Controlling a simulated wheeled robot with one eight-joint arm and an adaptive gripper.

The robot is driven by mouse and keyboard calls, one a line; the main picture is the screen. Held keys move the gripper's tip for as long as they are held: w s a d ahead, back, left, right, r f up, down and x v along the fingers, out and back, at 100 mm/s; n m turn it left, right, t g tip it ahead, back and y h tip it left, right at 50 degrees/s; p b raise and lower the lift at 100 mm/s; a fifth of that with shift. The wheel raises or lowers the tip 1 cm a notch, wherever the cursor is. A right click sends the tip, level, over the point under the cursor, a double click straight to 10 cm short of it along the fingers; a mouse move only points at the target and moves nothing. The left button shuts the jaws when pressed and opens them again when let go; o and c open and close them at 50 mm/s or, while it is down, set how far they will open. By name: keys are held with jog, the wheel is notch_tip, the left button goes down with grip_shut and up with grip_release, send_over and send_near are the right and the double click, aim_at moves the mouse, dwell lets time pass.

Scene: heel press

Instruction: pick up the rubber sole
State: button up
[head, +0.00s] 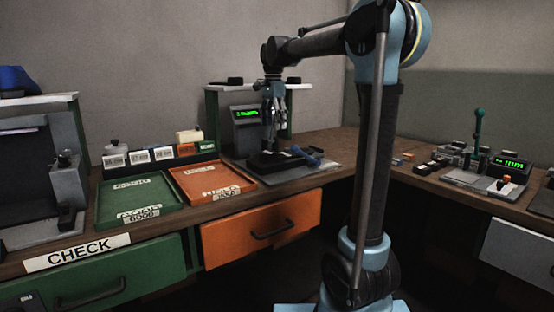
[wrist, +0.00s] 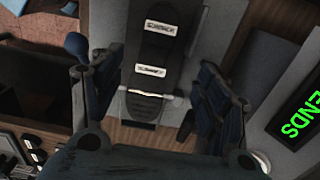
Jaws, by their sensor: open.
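A long dark piece (wrist: 150,88) that looks like the rubber sole lies between my fingers in the wrist view. Its near end is rounded, and white labels show along the dark surface. I cannot tell where the sole ends and any dark holder under it begins. In the head view the dark shape (head: 266,162) sits on a grey plate (head: 278,178) below my gripper. My gripper (head: 270,146) points down over it, open. In the wrist view its two fingers (wrist: 157,90) stand apart, one on each side of the dark piece, with gaps visible.
A blue handle (head: 312,161) lies right of the dark piece. A grey unit with a green display (head: 245,117) stands behind. An orange tray (head: 206,181) and green tray (head: 135,200) lie to the left. A bench with a green lever (head: 478,125) is at right.

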aim_at(280, 154)
jog(key=f, duration=1.1)
jog(key=shift+s+f, duration=0.2)
jog(key=shift+s, duration=0.1)
jog(key=shift+c, duration=0.5)
jog(key=c, duration=1.3)
jog(key=shift+r, duration=0.1)
